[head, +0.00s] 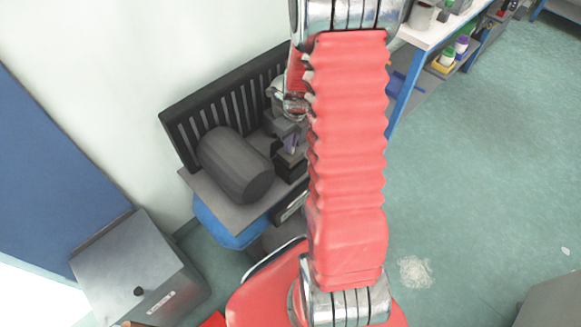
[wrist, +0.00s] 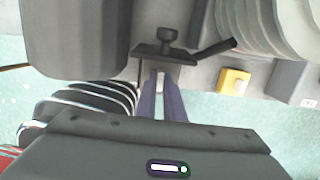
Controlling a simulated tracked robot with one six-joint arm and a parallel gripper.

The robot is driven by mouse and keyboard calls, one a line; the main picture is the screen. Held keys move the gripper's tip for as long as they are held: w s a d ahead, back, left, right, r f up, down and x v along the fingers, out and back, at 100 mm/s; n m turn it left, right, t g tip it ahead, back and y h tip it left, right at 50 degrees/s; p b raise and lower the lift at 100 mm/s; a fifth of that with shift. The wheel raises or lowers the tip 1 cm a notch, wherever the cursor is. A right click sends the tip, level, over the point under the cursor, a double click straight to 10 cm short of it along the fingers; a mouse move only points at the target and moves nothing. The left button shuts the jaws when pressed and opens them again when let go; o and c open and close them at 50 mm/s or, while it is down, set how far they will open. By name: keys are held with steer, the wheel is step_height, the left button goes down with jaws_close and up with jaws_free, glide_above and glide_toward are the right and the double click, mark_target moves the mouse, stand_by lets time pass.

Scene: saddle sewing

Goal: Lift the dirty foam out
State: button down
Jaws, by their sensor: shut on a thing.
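My gripper (wrist: 162,78) shows in the wrist view as two dark purple fingers that converge at a dark metal bracket with a round knob (wrist: 168,38). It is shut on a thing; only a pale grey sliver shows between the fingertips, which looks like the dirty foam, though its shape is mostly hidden. I cannot tell whether it is clear of what surrounds it. In the head view, my gripper (head: 291,143) is over the bench, right of the dark cylinder, partly hidden by my red arm.
A dark ribbed cylinder (head: 235,164) lies on the bench before a black slatted rack (head: 215,112). A yellow block (wrist: 234,82) is right of the fingers, below pale discs (wrist: 285,25). A grey metal box (head: 130,262) stands at lower left. The green floor at right is mostly open.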

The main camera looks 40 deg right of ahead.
steer(key=shift+r, duration=0.5)
